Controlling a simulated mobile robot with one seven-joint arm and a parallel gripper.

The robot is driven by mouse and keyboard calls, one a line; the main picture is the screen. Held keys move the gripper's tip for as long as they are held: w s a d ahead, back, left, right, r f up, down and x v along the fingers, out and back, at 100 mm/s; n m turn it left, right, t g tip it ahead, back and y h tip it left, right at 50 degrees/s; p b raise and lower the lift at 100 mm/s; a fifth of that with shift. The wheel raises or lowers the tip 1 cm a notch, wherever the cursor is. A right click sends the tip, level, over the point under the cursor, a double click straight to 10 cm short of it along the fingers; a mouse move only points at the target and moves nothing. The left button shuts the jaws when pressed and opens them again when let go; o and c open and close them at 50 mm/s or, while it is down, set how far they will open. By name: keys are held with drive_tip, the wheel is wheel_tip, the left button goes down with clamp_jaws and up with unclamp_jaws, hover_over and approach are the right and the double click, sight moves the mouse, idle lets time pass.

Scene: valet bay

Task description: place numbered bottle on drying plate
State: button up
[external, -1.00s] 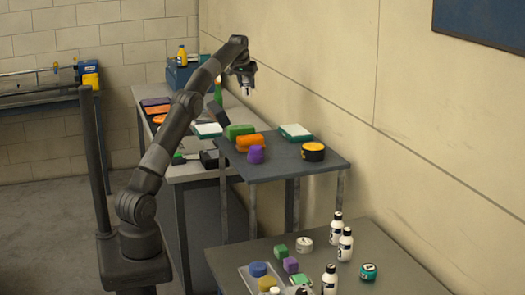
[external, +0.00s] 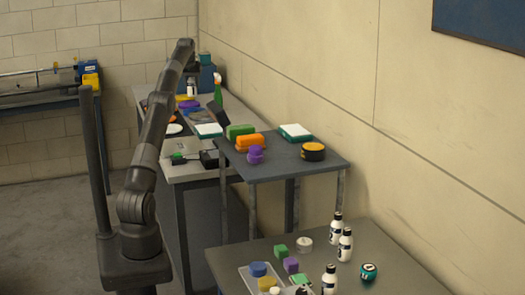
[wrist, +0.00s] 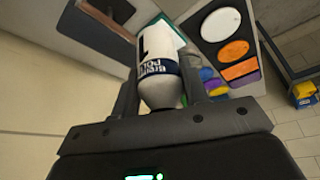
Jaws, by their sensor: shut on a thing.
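My gripper (external: 191,80) is shut on a white numbered bottle (external: 191,90) and holds it above the far bench. In the wrist view my gripper (wrist: 160,88) has one finger on each side of the bottle (wrist: 160,65). The bottle has a dark lettered band and part of a black digit; its far end runs toward the top of the picture. A round white disc (external: 174,128) lies on the far bench, and a white disc (wrist: 220,24) shows beside orange ones in the wrist view. I cannot tell which surface is the drying plate.
A green spray bottle (external: 218,90) stands on the far bench near purple and grey pads. A raised dark shelf (external: 285,170) holds sponges and a tin. Several similar bottles (external: 337,228) stand on the near table. The wall closes off the right side.

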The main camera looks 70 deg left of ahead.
wheel_tip(320, 180, down, 26)
drive_tip(key=shift+d+f, duration=0.1)
drive_tip(key=shift+f, duration=0.1)
idle(0.5)
drive_tip(key=shift+f, duration=0.15)
drive_tip(key=o, duration=1.1)
drive_tip(key=shift+c, duration=0.2)
drive_tip(key=v, duration=1.2)
